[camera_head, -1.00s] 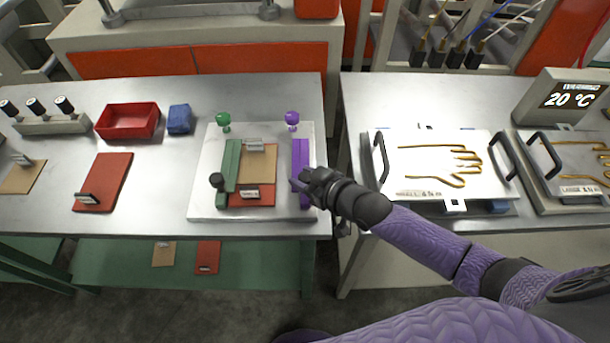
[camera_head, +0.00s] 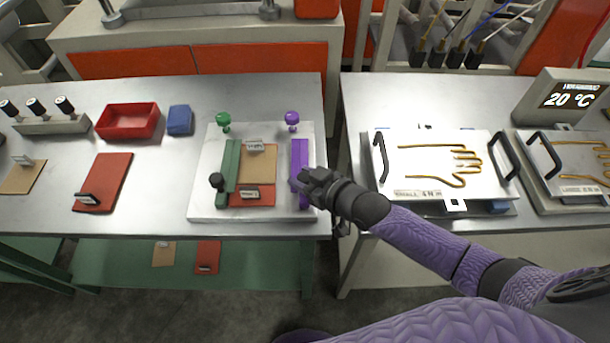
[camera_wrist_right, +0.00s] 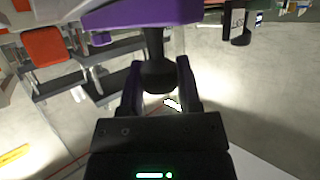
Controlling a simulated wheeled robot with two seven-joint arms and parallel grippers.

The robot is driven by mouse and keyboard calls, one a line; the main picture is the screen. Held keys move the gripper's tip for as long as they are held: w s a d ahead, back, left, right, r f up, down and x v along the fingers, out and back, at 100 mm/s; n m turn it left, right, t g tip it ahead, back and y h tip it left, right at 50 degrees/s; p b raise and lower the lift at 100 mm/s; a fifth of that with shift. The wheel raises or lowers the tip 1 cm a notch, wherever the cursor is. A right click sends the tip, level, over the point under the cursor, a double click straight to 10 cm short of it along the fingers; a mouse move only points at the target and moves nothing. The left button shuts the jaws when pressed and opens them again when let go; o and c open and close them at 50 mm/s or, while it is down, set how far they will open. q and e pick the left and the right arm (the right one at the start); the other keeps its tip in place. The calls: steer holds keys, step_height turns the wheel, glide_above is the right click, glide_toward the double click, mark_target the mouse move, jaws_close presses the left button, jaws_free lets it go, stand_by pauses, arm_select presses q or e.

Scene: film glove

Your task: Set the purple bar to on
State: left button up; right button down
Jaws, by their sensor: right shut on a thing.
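The purple bar (camera_head: 299,158) stands along the right side of the white plate (camera_head: 207,206). A purple knob (camera_head: 292,118) stands beyond its far end. My right gripper (camera_head: 302,183) is at the near end of the bar, partly covering it. In the right wrist view, the gripper (camera_wrist_right: 163,90) has its two fingers around a dark round knob (camera_wrist_right: 158,75) on a stem under the purple bar (camera_wrist_right: 150,12). The exact grip on the knob is partly hidden in the head view. My left gripper is not in view.
A green bar (camera_head: 230,165) with a black knob (camera_head: 216,180) and a green knob (camera_head: 223,119) are on the plate's left. Tan and red panels (camera_head: 258,165) lie between the bars. A hand-shaped mould (camera_head: 440,160) stands on the right table.

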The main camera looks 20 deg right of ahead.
mark_target(283, 196)
steer(key=a, duration=0.2)
steer(key=w+a, duration=0.1)
steer(key=a, duration=0.1)
steer(key=shift+a, duration=0.1)
steer(key=shift+w+a, duration=0.15)
steer(key=shift+a, duration=0.1)
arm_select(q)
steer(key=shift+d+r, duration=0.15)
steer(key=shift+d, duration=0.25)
arm_select(e)
steer(key=shift+c, duration=1.5)
jaws_free()
arm_select(q)
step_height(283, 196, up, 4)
steer(key=p, duration=0.3)
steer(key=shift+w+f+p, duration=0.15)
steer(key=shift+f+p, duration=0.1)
steer(key=shift+p, duration=0.1)
arm_select(e)
steer(key=v, duration=1)
